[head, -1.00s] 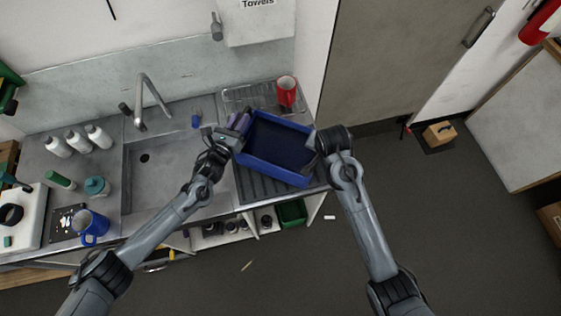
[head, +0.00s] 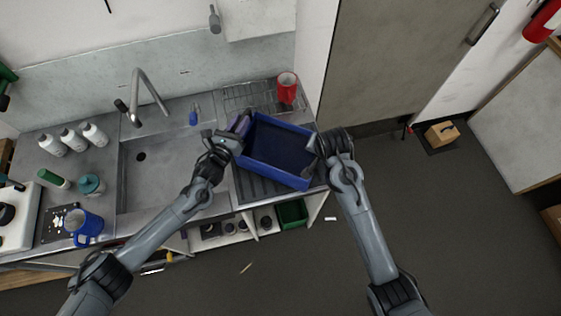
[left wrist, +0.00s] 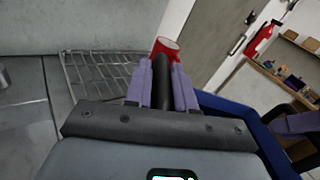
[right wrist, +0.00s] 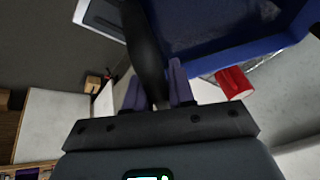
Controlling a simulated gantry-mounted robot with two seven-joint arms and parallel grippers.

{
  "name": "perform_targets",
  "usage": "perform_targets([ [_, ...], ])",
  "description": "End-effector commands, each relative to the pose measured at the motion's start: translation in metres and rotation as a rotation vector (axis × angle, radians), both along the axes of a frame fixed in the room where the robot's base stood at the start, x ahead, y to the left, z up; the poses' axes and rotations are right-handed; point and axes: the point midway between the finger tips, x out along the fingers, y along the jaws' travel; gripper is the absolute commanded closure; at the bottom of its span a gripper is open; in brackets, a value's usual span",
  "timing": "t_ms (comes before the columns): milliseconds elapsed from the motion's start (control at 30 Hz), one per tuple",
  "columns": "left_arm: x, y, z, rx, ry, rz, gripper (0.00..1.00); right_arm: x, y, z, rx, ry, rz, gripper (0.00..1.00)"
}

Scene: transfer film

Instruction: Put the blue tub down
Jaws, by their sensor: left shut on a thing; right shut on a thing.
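The blue tub (head: 281,142) is an open, empty rectangular box over the ribbed drainboard (head: 262,190) right of the sink. I cannot tell whether its base touches the drainboard. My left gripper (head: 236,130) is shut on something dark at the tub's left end. In the left wrist view its purple fingers (left wrist: 163,88) close around a dark bar, with the tub's blue wall (left wrist: 245,118) to the right. My right gripper (head: 318,150) is at the tub's right end. In the right wrist view its fingers (right wrist: 158,90) close on a dark bar beside the tub wall (right wrist: 240,50).
A red mug (head: 287,86) stands on the wire rack (head: 248,97) just behind the tub. The sink (head: 160,175) with its tap (head: 146,95) is to the left. White bottles (head: 73,139) and a blue mug (head: 84,226) stand further left. A green bin (head: 291,213) is on the shelf below.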

Motion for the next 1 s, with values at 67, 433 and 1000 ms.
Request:
perform_targets([
  [67,0.002,-0.005,0.004,-0.014,-0.015,-0.007,1.0,0.002,0.004,-0.001,0.005,-0.011,0.006,1.0],
  [433,-0.001,-0.004,-0.012,-0.006,-0.001,-0.006,0.53,0.0,0.002,-0.013,0.002,0.0,0.004,0.54],
  [1000,-0.02,0.008,-0.014,-0.001,0.001,-0.003,0.51,0.0,0.0,-0.013,0.0,0.0,0.001,0.51],
])
